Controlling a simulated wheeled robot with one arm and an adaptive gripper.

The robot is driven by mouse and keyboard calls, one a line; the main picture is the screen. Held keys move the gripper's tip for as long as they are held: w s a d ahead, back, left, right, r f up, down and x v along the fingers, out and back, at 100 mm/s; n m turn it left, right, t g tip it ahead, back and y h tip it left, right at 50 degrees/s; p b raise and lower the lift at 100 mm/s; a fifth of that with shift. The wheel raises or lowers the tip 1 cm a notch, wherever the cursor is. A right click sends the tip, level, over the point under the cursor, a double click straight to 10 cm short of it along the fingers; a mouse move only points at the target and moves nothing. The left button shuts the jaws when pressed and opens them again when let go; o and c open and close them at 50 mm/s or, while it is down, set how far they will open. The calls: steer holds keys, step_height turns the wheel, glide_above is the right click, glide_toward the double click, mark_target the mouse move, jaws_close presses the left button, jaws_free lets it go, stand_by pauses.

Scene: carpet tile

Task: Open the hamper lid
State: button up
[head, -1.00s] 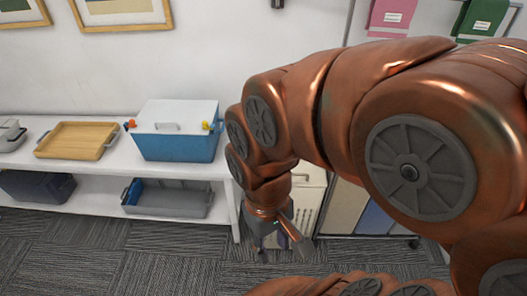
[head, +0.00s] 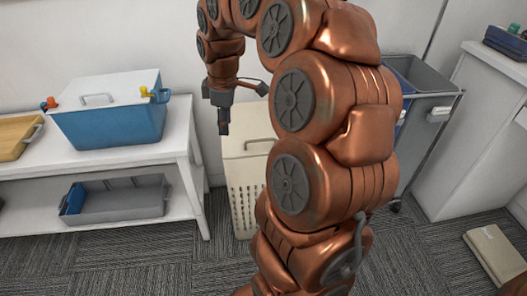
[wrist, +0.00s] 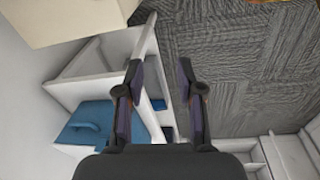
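The cream hamper (head: 245,195) with slotted sides stands on the carpet just right of the white shelf, partly hidden behind my arm. Its lid (head: 240,146) looks shut, with a handle (head: 262,141) on top, partly covered by my arm. My gripper (head: 223,130) points down at the lid's left side in the head view; I cannot tell its height above it. In the wrist view my gripper (wrist: 161,72) is open with nothing between its fingers. A cream surface (wrist: 65,18), probably the hamper, shows at the wrist view's top left.
A grey bin cart (head: 425,85) stands right of the hamper. A beige object (head: 495,252) lies on the floor at right.

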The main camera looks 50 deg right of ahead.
steer(key=n+h+b, duration=0.1)
steer(key=n+b, duration=0.1)
steer(key=b, duration=0.5)
glide_toward(263, 140)
steer(key=shift+w+d+f+b, duration=0.15)
steer(key=shift+f+b, duration=0.15)
steer(key=shift+f, duration=1.05)
steer(key=shift+w+d+f+b, duration=0.2)
steer(key=shift+f+b, duration=0.05)
steer(key=shift+f, duration=1.1)
steer(key=shift+w+d+f+b, duration=0.15)
steer(key=shift+f+b, duration=0.15)
steer(key=shift+f, duration=1.05)
steer(key=shift+c, duration=0.3)
jaws_close()
